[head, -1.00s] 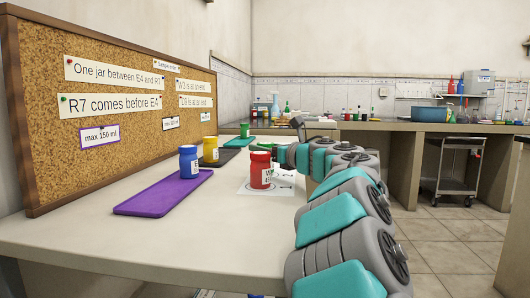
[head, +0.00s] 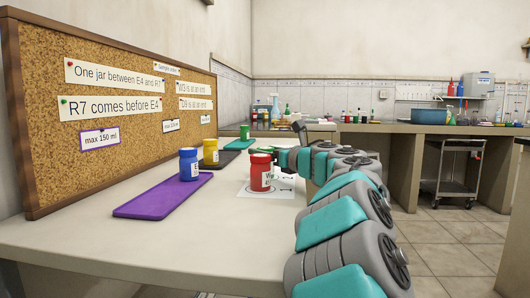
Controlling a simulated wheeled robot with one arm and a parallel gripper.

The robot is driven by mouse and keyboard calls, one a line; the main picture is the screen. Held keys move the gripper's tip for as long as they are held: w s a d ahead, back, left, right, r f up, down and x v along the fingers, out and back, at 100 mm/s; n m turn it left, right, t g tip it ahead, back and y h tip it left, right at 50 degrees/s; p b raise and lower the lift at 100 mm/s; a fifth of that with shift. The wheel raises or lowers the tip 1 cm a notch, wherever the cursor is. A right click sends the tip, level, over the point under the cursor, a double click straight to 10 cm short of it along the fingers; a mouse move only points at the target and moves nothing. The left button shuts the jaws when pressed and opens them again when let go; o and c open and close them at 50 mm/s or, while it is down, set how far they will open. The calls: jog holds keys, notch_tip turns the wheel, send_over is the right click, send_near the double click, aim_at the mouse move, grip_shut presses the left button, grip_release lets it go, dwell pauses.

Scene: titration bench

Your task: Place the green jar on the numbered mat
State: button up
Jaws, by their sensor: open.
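A green jar (head: 245,131) stands upright on a green mat (head: 237,144) at the far end of the bench. The numbered mat (head: 250,192) is a white sheet with dark printing, nearer on the right; a red jar (head: 261,172) stands on it and covers part of it. My gripper (head: 272,151) is behind the red jar, beyond the numbered mat and right of the green jar, apart from it. It is open; its fingers are small and partly hidden. A small green patch shows beside it, too unclear to name.
A blue jar (head: 189,163) stands on a purple mat (head: 155,200); a yellow jar (head: 211,150) stands on a dark mat (head: 224,158). A corkboard (head: 50,150) with notes runs along the left. The bench front (head: 130,245) is clear.

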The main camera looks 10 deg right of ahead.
jog(key=v, duration=1.1)
jog(key=shift+s+d, duration=0.15)
jog(key=shift+s, duration=0.15)
